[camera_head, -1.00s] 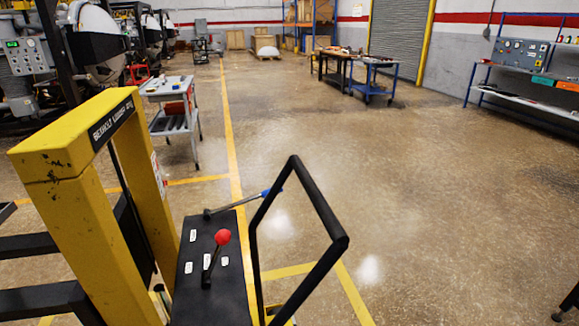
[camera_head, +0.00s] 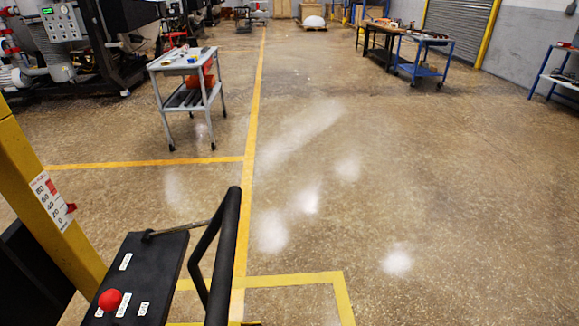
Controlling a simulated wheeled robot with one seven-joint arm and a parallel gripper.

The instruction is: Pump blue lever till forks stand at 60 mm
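The pump lever (camera_head: 185,230) shows as a thin grey rod rising slightly to the right from the back of the black control panel (camera_head: 150,270). Its blue grip is hidden behind the black handle bar (camera_head: 224,260). A white scale (camera_head: 50,198) with numbers from 0 to 80 is on the yellow mast (camera_head: 40,215) at the left. A red pointer (camera_head: 71,208) stands beside the lower part of the scale; I cannot read the exact value. The forks are out of view. My gripper is not in view.
A red knob (camera_head: 109,299) stands on the panel among white labels. A grey cart (camera_head: 185,68) stands beyond a yellow floor line (camera_head: 150,162). A blue table (camera_head: 420,58) is at the back right. The floor at centre and right is clear.

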